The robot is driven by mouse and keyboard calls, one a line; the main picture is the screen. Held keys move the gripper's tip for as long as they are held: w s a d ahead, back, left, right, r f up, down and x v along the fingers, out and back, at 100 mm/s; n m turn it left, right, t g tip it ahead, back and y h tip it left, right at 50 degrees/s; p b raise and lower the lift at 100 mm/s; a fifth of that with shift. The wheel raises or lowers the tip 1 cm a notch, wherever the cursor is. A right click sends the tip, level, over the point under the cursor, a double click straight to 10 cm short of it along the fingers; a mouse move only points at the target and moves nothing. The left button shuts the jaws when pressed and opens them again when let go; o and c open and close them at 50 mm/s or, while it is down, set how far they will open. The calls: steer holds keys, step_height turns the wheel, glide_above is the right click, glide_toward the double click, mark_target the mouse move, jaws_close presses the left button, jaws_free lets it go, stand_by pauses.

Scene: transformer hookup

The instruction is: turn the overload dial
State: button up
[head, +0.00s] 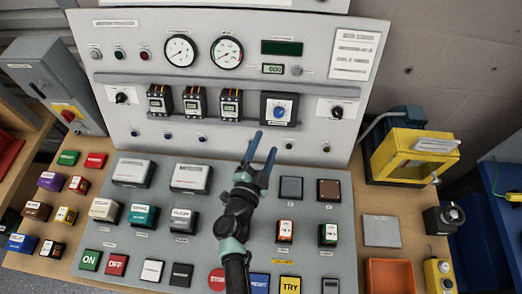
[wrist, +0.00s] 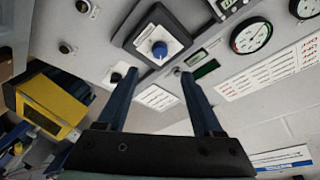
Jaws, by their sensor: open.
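A blue round dial (head: 279,112) sits on a white plate in a black square module on the upright panel, right of the row of contactors. It also shows in the wrist view (wrist: 160,49), beyond the fingertips and roughly centred between them. Its label is too small to read, so I cannot tell for certain that it is the overload dial. My gripper (head: 265,141) is open and empty, with its two blue fingers below the dial in the head view and apart from it. The fingers also show in the wrist view (wrist: 159,73).
Contactors (head: 194,102) stand left of the dial. A black knob (head: 337,112) is to its right, and small buttons (head: 289,145) sit below. Gauges (head: 227,53) are above. A sloped grey board (head: 205,258) with several blocks lies below. A yellow machine (head: 410,155) stands at right.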

steer(key=shift+v, duration=1.35)
steer(key=shift+w+r, duration=0.1)
